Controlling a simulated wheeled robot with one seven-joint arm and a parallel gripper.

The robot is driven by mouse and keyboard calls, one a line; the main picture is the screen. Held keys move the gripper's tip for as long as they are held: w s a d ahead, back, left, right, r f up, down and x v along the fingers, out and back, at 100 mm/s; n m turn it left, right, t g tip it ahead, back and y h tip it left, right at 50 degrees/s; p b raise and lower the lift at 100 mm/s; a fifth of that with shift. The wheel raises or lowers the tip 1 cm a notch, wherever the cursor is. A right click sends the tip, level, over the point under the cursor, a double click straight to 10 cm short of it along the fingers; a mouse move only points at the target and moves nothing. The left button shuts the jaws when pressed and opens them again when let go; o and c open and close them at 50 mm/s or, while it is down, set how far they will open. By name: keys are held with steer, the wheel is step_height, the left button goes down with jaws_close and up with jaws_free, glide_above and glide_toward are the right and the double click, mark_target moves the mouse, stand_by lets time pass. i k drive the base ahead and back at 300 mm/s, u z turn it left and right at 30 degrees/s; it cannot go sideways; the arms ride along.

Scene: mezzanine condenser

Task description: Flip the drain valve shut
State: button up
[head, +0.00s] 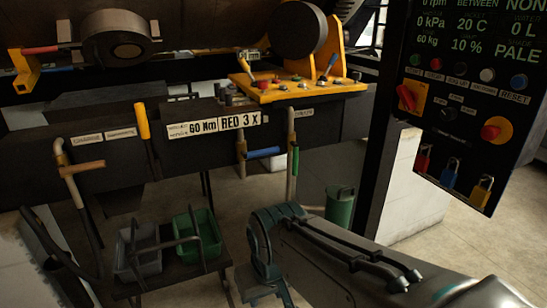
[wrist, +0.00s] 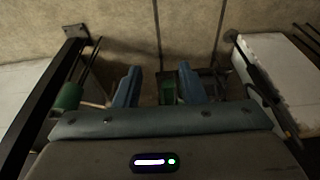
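Several pipes with lever handles hang below the dark machine in the head view. One has a blue handle (head: 263,153) lying level, one a green handle (head: 295,161) hanging down along its pipe. At the left a pipe carries a tan handle (head: 82,168) lying roughly level, and a yellow handle (head: 142,121) stands upright. The small labels are too blurred for me to tell which is the drain valve. My gripper (head: 265,258) is low in front of the machine, apart from all the handles. In the wrist view its blue fingers (wrist: 157,86) are spread with nothing between them.
A dark low stand holds a green bin (head: 203,243) and a grey bin (head: 146,262) left of my gripper. A green canister (head: 340,205) stands on the floor behind my arm. A black control panel (head: 455,135) hangs at the right. Open floor lies at the lower right.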

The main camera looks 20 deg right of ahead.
mark_target(295, 146)
steer(key=z, duration=0.55)
steer(key=k, duration=0.65)
steer(key=z, duration=0.7)
steer(key=i, duration=0.8)
steer(key=u, duration=0.85)
steer(key=i, duration=0.85)
steer(key=u, duration=0.85)
